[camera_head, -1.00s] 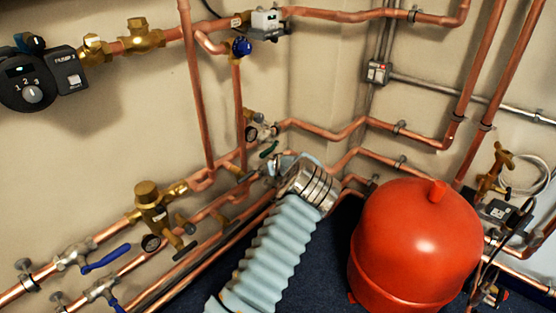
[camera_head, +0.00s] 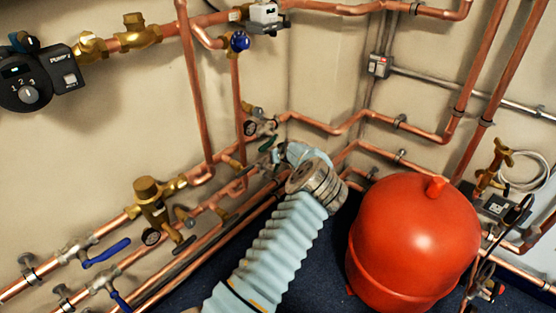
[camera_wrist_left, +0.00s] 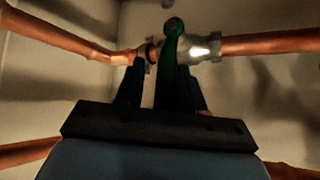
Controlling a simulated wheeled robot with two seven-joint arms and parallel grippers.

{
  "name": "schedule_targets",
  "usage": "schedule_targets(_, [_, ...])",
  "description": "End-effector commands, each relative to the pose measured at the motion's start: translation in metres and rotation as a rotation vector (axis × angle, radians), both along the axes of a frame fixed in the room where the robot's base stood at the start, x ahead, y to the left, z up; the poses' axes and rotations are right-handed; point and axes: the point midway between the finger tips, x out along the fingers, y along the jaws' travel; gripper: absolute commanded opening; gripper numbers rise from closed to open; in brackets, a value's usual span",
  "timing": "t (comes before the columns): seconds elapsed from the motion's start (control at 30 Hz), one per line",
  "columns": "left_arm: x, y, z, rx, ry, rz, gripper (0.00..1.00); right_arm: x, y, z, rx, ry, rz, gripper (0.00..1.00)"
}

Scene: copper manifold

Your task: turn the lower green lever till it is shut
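The lower green lever (camera_wrist_left: 172,70) stands upright in the left wrist view, on a metal valve (camera_wrist_left: 205,48) in a copper pipe. My left gripper (camera_wrist_left: 163,88) has its two dark blue fingers on either side of the lever. A gap shows on the lever's left; on its right the finger is close, and I cannot tell whether it touches. In the head view my left gripper (camera_head: 281,156) is at the pipes by the corner, largely hidden by its own wrist. Another green lever (camera_head: 266,144) shows just above it. My right gripper is not in view.
A red vessel (camera_head: 412,245) stands to the right of my left arm. Copper pipes (camera_head: 200,100) run along both walls around the gripper. Blue-handled valves (camera_head: 106,253) and a brass valve (camera_head: 149,205) are at the left. Dark floor (camera_head: 335,245) lies open between arm and vessel.

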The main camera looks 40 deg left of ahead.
Motion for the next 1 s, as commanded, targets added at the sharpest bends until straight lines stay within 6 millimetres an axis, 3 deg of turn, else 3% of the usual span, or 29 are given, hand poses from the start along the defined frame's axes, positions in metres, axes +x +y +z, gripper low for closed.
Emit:
schedule_targets(0.3, [-0.002, 0.0, 0.0, -0.003, 0.003, 0.002, 0.44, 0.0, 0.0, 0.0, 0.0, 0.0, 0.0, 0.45])
schedule_targets(0.43, [-0.006, -0.008, 0.009, -0.003, 0.002, 0.003, 0.44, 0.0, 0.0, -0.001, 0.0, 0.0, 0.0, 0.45])
schedule_targets(0.8, [-0.04, -0.06, 0.069, -0.003, 0.001, -0.001, 0.44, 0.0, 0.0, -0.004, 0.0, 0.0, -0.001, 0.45])
schedule_targets(1.0, [-0.053, -0.077, 0.091, -0.002, 0.0, 0.0, 0.44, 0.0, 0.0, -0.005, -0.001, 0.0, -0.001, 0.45])
